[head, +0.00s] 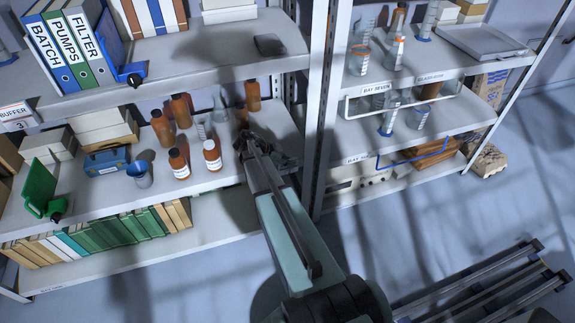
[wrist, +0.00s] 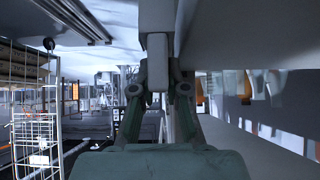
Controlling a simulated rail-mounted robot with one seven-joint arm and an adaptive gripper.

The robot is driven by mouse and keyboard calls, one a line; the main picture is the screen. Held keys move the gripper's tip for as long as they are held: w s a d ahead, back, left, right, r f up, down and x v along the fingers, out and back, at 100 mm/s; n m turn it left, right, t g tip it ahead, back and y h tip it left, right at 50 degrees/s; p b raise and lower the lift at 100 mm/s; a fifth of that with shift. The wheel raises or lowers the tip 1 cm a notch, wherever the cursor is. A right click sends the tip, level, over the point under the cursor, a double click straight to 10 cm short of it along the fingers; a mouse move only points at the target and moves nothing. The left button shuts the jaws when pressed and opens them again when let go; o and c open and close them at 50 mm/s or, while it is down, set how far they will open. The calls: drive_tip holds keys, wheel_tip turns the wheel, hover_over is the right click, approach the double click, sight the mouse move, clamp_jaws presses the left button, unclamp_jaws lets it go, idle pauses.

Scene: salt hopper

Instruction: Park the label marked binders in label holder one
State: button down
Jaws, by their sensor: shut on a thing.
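My gripper (wrist: 157,92) shows in the wrist view with its two fingers closed on a pale narrow piece (wrist: 156,58). It fits a label seen edge-on, but no lettering is readable. In the head view my gripper (head: 258,148) is at the front of the left rack's middle shelf, right of the brown bottles; the held piece cannot be made out there. The word binders is not readable in either view. Label holder one cannot be identified. A label reading BUFFER with a 3 below it (head: 17,114) is at the far left in the head view.
Brown bottles (head: 212,156) and a blue box (head: 107,161) stand on the left middle shelf (head: 105,208). Binders (head: 64,48) stand above. A rack upright (head: 327,100) is close right of my gripper. A long shelf surface (wrist: 245,40) is close in the wrist view.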

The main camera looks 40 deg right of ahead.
drive_tip(key=shift+r, duration=0.25)
idle(0.3)
drive_tip(key=shift+r+p, duration=0.55)
drive_tip(key=shift+r, duration=1.95)
drive_tip(key=shift+a, duration=0.1)
